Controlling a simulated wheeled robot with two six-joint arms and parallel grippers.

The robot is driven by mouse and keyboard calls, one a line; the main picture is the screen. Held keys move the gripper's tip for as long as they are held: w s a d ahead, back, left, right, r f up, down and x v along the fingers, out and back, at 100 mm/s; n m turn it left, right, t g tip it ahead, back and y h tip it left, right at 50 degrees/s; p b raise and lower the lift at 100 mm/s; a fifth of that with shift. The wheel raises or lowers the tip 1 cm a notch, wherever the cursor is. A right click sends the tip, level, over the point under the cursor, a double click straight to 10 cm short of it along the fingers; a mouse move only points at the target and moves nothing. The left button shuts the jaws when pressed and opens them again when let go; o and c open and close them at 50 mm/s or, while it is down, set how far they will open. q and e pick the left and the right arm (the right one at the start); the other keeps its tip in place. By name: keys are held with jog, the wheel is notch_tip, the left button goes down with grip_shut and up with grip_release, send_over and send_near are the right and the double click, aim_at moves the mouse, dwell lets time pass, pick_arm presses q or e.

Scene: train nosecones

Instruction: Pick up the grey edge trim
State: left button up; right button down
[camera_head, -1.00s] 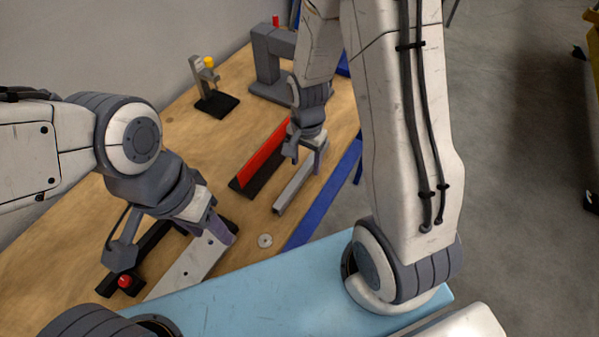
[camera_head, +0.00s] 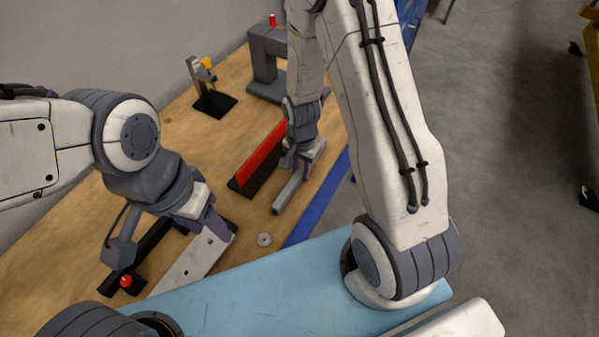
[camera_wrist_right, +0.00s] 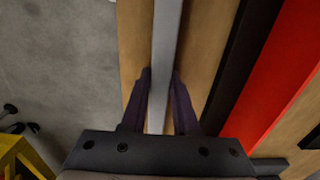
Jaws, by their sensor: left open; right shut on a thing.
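The grey edge trim (camera_head: 288,193) is a long, narrow grey bar on the wooden table, beside the red and black piece. My right gripper (camera_head: 301,166) is shut on it and hides its far part. In the right wrist view the trim (camera_wrist_right: 166,40) runs straight between the two dark fingers of my right gripper (camera_wrist_right: 161,76). I cannot tell whether it is clear of the table. My left gripper (camera_head: 168,238) is open, low over the white plate (camera_head: 190,262) and a black bar at the near left.
A red strip on a black base (camera_head: 258,160) lies close left of the trim, and a blue table edge (camera_head: 318,200) lies right. A small washer-like disc (camera_head: 264,239) lies near. A grey stand (camera_head: 266,65) and a small toggle clamp (camera_head: 209,92) stand behind.

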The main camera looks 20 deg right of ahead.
aim_at(301, 169)
jog(key=shift+r, duration=0.15)
jog(key=shift+r, duration=0.5)
notch_tip(301, 169, up, 3)
jog(key=shift+w+f+b, duration=0.15)
jog(key=shift+b, duration=0.3)
jog(key=s+d+r+b, duration=0.1)
jog(key=s+d+r, duration=0.6)
jog(key=s+d, duration=0.1)
jog(key=shift+s, duration=0.4)
